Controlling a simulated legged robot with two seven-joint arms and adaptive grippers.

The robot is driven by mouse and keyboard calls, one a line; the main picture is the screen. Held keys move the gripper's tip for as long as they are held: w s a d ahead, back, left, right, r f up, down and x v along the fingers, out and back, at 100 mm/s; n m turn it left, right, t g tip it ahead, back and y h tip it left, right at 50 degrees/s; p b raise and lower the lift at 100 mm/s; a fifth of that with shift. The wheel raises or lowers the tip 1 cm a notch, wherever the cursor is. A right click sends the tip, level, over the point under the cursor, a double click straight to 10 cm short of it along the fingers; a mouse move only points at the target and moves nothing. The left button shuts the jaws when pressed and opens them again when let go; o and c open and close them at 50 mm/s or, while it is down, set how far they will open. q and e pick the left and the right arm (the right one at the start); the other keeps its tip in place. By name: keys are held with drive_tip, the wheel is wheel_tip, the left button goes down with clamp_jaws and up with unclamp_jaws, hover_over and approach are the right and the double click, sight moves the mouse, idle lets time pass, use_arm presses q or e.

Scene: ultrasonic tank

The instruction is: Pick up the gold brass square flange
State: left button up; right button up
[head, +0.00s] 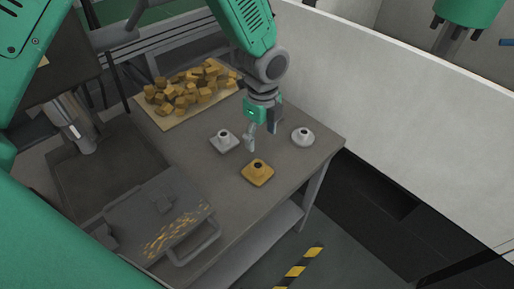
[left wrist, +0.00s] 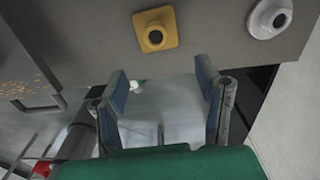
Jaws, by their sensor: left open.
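The gold brass square flange (head: 257,173) lies flat on the grey table, near its front edge. It has a square base and a raised round neck with a dark hole. My left gripper (head: 262,138) is open and empty, above the table and just behind the flange in the head view. In the left wrist view the flange (left wrist: 155,30) lies beyond the two open fingers (left wrist: 162,76), apart from them. The right gripper is not in view.
A grey square flange (head: 224,140) sits left of my left gripper, and a pale round flange (head: 302,136) sits to its right. A board (head: 152,113) of brass blocks lies at the back. A handled grey tray (head: 135,215) with gold bits is at the front left. A white wall (head: 400,110) stands at right.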

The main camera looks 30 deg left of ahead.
sight(257, 165)
use_arm(q)
drive_tip(key=f, duration=0.2)
drive_tip(key=a+f, duration=0.1)
drive_tip(key=f, duration=0.5)
drive_tip(key=shift+s+a+f, duration=0.1)
drive_tip(key=shift+s+a, duration=0.15)
drive_tip(key=shift+a, duration=0.1)
drive_tip(key=f, duration=0.1)
drive_tip(key=d+f, duration=0.1)
drive_tip(key=f, duration=0.1)
drive_tip(key=f+p, duration=0.1)
drive_tip(key=f, duration=0.1)
drive_tip(key=shift+d, duration=0.25)
drive_tip(key=shift+a, duration=0.2)
drive_tip(key=shift+c, duration=0.8)
drive_tip(key=shift+a, duration=0.1)
clamp_jaws()
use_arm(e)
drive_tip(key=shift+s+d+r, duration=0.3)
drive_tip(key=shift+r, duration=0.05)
